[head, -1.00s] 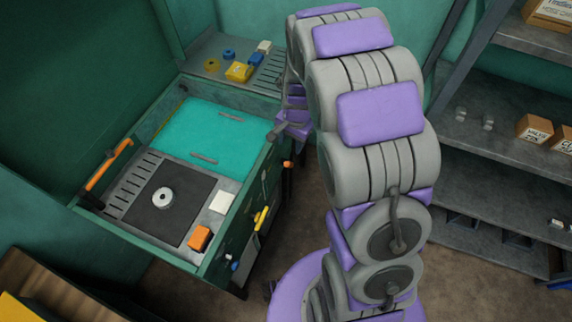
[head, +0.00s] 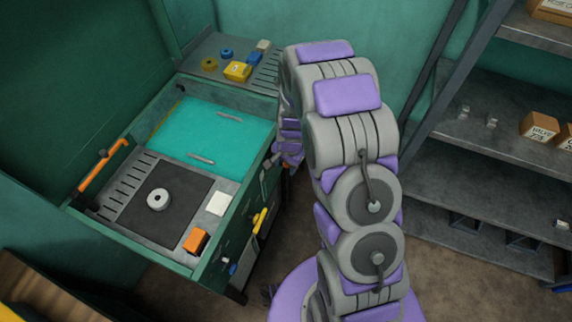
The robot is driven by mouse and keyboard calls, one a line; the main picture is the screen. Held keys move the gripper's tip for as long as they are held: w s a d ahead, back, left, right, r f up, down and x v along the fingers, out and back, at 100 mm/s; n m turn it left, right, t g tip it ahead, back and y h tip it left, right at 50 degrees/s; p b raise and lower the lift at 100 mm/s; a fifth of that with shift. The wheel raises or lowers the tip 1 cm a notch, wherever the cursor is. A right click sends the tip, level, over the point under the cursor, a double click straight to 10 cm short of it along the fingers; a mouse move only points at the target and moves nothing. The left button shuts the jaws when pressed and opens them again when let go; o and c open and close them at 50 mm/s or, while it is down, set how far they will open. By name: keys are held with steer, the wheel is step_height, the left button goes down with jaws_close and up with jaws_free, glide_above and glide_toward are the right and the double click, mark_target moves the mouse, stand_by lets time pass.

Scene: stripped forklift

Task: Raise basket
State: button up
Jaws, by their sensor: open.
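A green open-topped cabinet (head: 110,236) stands left of my arm. No basket shows clearly. A flat turquoise area (head: 180,135) lies in the cabinet's recess, with a grey bar (head: 229,116) at its far side and another (head: 201,160) at its near side; I cannot tell whether these belong to a basket. My gripper (head: 268,165) is open, low beside the cabinet's right side, partly hidden by my arm. I cannot tell if it touches anything there. A yellow handle (head: 260,220) is on that side, nearer the front.
A dark plate with a grey ring (head: 158,199), an orange block (head: 196,240) and a white block (head: 219,203) are on the cabinet's near part. An orange bar (head: 98,172) is at its left. Grey shelves (head: 480,130) stand at right; floor lies between.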

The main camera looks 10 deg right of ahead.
jaws_close()
stand_by(0.4)
